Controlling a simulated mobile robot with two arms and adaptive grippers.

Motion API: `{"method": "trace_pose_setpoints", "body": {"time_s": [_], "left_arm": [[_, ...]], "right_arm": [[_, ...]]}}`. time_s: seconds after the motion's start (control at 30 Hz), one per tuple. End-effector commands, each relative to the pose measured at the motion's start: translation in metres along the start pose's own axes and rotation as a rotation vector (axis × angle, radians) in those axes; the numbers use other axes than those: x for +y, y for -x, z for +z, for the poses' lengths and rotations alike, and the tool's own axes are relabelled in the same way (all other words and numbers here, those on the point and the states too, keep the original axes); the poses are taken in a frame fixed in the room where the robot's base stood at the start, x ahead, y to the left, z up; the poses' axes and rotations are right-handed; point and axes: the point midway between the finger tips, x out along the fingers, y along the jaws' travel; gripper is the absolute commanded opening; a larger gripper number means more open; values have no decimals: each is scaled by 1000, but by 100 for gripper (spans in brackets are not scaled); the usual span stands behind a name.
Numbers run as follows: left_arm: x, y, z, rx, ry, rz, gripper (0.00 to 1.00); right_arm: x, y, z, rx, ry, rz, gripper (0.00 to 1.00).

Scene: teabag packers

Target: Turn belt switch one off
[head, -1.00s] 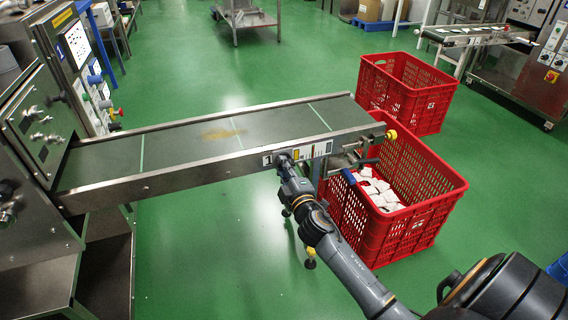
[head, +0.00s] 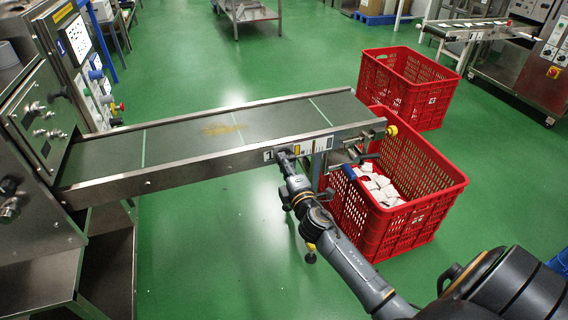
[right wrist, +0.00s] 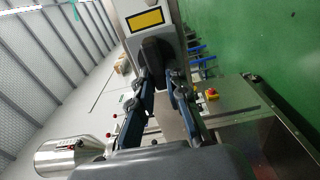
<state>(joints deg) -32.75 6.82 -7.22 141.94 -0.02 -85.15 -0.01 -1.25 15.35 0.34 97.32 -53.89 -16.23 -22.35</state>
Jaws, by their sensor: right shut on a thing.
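The conveyor belt (head: 190,143) runs from the machine at the left to the red crates. On its near side rail is a small label panel (head: 316,144) with a "1" sign. My right gripper (head: 286,153) is at that panel, its fingers against the rail. In the right wrist view my right gripper (right wrist: 162,88) has its two blue-grey fingers on either side of a dark switch knob (right wrist: 156,54), below a yellow label (right wrist: 145,19). It is shut on the knob. The knob's exact angle is hard to tell. My left gripper is not in view.
A red crate (head: 411,240) with white teabag packs (head: 377,186) stands under the belt's end, beside my right arm. Another red crate (head: 408,88) is behind it. A yellow-ringed knob (head: 391,130) sits at the belt's end.

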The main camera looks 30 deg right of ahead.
Motion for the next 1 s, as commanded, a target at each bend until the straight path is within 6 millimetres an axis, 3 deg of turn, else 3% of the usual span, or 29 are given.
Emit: {"method": "trace_pose_setpoints", "body": {"time_s": [0.1, 0.13, 0.23, 0.67, 1.0], "left_arm": [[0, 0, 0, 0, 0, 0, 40], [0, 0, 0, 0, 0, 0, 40], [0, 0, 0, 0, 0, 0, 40], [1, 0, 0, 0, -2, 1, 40], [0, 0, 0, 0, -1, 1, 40]], "right_arm": [[-1, 0, -1, 3, 3, -2, 0], [-1, 0, -1, 3, 3, -2, 17], [-1, 0, -1, 2, 2, -2, 37], [-1, 9, -1, 1, -1, -2, 38], [-2, 76, 0, 1, -1, -4, 38]]}}
